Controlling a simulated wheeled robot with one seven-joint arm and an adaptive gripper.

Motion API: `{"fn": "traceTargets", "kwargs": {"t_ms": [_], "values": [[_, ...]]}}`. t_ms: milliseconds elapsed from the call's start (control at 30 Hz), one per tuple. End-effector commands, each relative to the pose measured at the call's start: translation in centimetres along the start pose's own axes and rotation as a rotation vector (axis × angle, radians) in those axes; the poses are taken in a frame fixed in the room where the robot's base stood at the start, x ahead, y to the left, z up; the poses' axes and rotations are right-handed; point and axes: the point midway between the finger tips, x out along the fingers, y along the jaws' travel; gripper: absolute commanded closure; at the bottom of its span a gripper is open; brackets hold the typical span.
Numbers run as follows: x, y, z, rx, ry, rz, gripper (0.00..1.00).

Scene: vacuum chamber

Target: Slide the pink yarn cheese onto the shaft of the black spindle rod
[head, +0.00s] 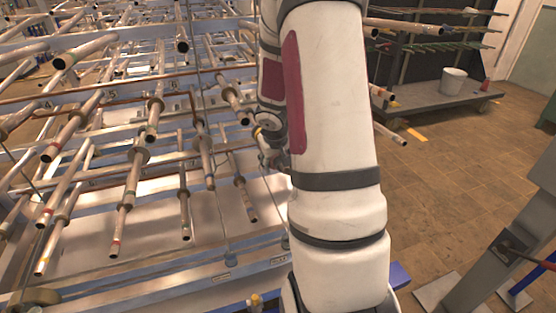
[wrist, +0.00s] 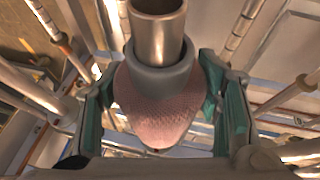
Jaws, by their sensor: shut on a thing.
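The pink yarn cheese (wrist: 155,110) sits between the green-padded fingers of my gripper (wrist: 158,82) in the wrist view, and the fingers are shut on its sides. A grey collar (wrist: 158,80) rises from its upper end. A bare metal tube or rod end (wrist: 157,38) stands in this collar; I cannot tell whether it is part of the cheese or a separate shaft. In the head view my gripper (head: 272,155) is mostly hidden behind my arm, close to the rack's rods, and the cheese is not visible. I cannot single out the black spindle rod among the similar rods.
A metal rack (head: 75,188) fills the left, with several tilted rods carrying dark collars, such as this rod (head: 132,190). A grey low shelf (head: 430,95) with a white bucket (head: 454,80) stands at the back right.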

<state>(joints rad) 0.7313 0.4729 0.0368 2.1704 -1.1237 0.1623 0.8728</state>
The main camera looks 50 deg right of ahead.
Motion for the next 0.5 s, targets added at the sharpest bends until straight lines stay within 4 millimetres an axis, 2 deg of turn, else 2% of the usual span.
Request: {"fn": "traceTargets", "kwargs": {"t_ms": [500], "values": [[1.0, 0.0, -2.0, 0.000, 0.001, 0.000, 0.82]]}}
